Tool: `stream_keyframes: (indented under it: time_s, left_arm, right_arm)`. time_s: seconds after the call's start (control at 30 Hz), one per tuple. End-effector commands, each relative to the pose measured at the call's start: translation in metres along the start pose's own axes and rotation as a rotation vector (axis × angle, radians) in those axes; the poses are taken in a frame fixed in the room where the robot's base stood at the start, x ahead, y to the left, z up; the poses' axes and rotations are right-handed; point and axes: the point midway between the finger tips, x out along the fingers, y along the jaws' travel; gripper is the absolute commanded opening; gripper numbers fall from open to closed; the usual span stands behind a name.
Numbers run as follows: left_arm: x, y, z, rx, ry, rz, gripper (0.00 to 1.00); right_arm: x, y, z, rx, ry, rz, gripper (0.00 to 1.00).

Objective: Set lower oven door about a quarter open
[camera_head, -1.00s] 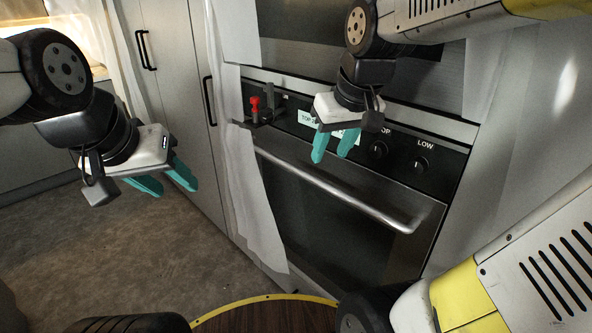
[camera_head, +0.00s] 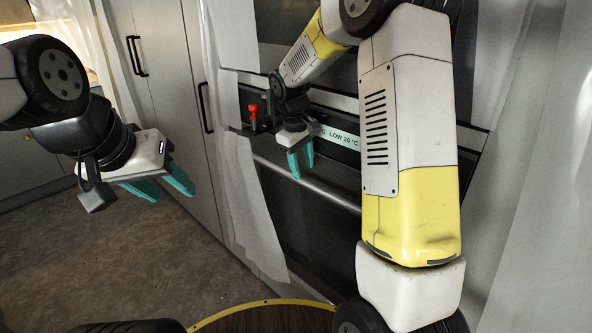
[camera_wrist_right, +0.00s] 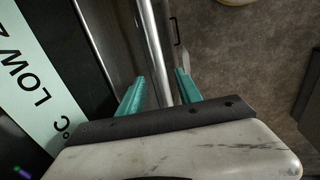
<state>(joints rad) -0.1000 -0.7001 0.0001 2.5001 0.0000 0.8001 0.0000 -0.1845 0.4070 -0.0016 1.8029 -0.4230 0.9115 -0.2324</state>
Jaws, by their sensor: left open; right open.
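The lower oven door (camera_head: 305,220) is dark with a long silver bar handle (camera_head: 333,193) along its top, and it looks shut. My right arm hides its right part. My right gripper (camera_head: 301,168) is open at the left part of the handle. In the right wrist view the handle (camera_wrist_right: 154,45) runs between the open teal fingers (camera_wrist_right: 160,90); whether they touch it cannot be told. My left gripper (camera_head: 168,190) is open and empty, off to the left over the floor, away from the oven.
A label strip (camera_head: 340,137) and a red-topped item (camera_head: 252,111) are at the control panel above the door. Tall cabinets (camera_head: 165,100) stand left of the oven. A pale sheet (camera_head: 250,215) hangs along the oven's left edge. The floor (camera_head: 110,260) at left is clear.

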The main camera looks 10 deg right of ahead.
Motion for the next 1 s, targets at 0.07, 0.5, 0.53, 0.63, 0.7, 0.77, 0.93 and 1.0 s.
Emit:
stream_keyframes:
  time_s: [0.07,0.5,0.53,0.63,0.7,0.77,0.93,1.0]
  left_arm:
    - [0.000,0.000,0.000,0.000,0.000,0.000,0.48]
    - [0.000,0.000,0.000,0.000,0.000,0.000,0.48]
    - [0.000,0.000,0.000,0.000,0.000,0.000,0.48]
    - [0.000,0.000,0.000,0.000,0.000,0.000,0.48]
    - [0.000,0.000,0.000,0.000,0.000,0.000,0.48]
    - [0.000,0.000,0.000,0.000,0.000,0.000,0.48]
    - [0.000,0.000,0.000,0.000,0.000,0.000,0.48]
    - [0.000,0.000,0.000,0.000,0.000,0.000,0.48]
  right_arm:
    - [0.015,-0.001,0.001,0.000,-0.004,-0.002,0.41]
    - [0.045,0.000,0.001,0.001,0.000,0.000,0.41]
    - [0.045,0.000,0.001,0.002,0.000,0.000,0.41]
    - [0.045,0.000,0.001,0.001,0.000,0.000,0.41]
    - [0.045,0.000,0.000,0.001,0.000,0.000,0.28]
    - [0.045,0.000,0.000,0.001,0.000,0.000,0.16]
    - [0.045,0.000,0.000,0.001,0.000,0.000,0.00]
    - [0.045,0.000,0.000,0.001,0.001,0.000,0.00]
